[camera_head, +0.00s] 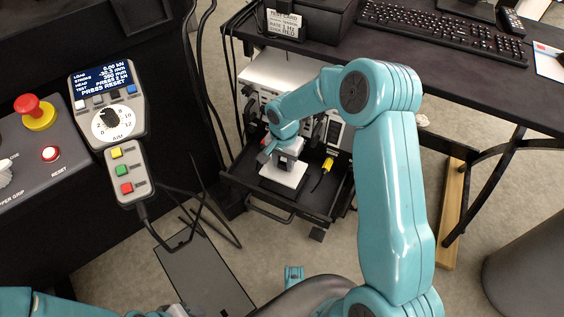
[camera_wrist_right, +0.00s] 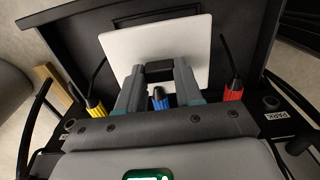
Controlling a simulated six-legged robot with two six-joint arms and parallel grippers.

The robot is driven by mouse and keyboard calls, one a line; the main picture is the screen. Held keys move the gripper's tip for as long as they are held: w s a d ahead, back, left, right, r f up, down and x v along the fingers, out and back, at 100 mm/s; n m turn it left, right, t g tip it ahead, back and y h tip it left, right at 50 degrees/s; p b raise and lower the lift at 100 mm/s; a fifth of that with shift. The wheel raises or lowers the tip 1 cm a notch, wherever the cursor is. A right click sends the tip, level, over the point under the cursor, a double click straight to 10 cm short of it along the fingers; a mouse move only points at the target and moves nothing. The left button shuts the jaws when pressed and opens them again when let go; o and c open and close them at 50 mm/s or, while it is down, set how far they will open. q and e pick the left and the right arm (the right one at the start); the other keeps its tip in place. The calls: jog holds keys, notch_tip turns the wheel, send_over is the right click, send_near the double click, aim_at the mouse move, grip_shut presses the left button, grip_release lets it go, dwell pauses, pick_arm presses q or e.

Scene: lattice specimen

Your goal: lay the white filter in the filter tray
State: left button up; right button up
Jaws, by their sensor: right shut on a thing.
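The white filter (camera_head: 285,175) is a flat square plate with a dark grip block on it. In the head view it is at the black filter tray (camera_head: 318,214), which is pulled out under the desk. My right gripper (camera_head: 287,150) is above the plate with its fingers closed on the dark block. In the wrist view the gripper (camera_wrist_right: 158,72) covers the near part of the filter (camera_wrist_right: 190,42). I cannot tell whether the plate touches the tray floor. Only a small part of what may be my left gripper (camera_head: 178,310) shows at the bottom edge.
In the wrist view yellow (camera_wrist_right: 95,105), blue (camera_wrist_right: 160,97) and red (camera_wrist_right: 233,90) plugs show nearby. A white-fronted device (camera_head: 268,78) stands behind. The desk (camera_head: 440,65) overhangs at the right.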

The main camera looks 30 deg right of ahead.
aim_at(285, 171)
jog(key=shift+w+d+f, duration=0.15)
jog(key=shift+d+f, duration=0.15)
jog(key=shift+d, duration=0.05)
grip_shut()
jog(key=shift+f, duration=0.2)
notch_tip(285, 171, down, 3)
jog(key=shift+d+r+b, duration=0.1)
jog(key=shift+b, duration=0.95)
jog(key=shift+f+b, duration=0.55)
jog(key=shift+f, duration=0.45)
jog(key=shift+r, duration=0.1)
jog(key=shift+o, duration=1)
grip_release()
jog(key=shift+c, duration=0.9)
jog(key=shift+f, duration=0.2)
